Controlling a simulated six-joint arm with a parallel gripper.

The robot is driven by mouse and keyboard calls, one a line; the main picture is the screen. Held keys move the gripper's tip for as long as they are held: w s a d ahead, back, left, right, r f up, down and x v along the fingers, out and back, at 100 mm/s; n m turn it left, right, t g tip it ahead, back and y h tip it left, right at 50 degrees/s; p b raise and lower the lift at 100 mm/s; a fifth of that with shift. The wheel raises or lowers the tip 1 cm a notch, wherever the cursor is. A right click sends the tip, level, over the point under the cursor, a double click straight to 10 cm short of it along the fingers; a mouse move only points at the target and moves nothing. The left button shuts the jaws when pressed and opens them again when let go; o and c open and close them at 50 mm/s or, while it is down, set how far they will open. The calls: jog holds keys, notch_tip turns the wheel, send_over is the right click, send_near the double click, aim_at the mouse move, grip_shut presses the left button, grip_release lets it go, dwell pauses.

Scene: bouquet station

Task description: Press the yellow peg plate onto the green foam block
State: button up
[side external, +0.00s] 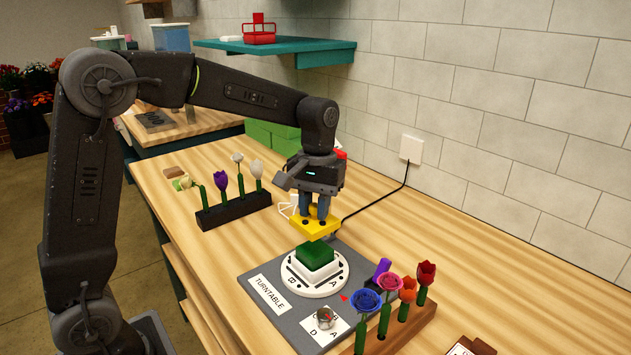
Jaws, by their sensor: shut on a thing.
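The yellow peg plate (314,226) is in my gripper (317,212), with the fingers shut on it from above. The plate hangs a little above the green foam block (315,256), and a gap seems to show between them. The block sits on a white base on the round white turntable (313,283), which bears letters. The plate's underside and any pegs there cannot be made out.
A dark rack (233,211) with purple and white flowers stands at the left. A wooden rack (405,328) with blue, pink, orange and red flowers is at the front right. A knob (324,318) sits on the grey turntable board (262,313). A black cord (377,200) runs to the wall outlet.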

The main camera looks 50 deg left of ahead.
send_over(314, 249)
jog(key=shift+w+a+f, duration=0.1)
jog(key=shift+f, duration=1.1)
jog(key=shift+w+f, duration=0.1)
jog(key=shift+f, duration=1.1)
jog(key=shift+f, duration=0.95)
dwell(1.5)
jog(key=shift+r, duration=0.1)
jog(key=shift+r, duration=2.95)
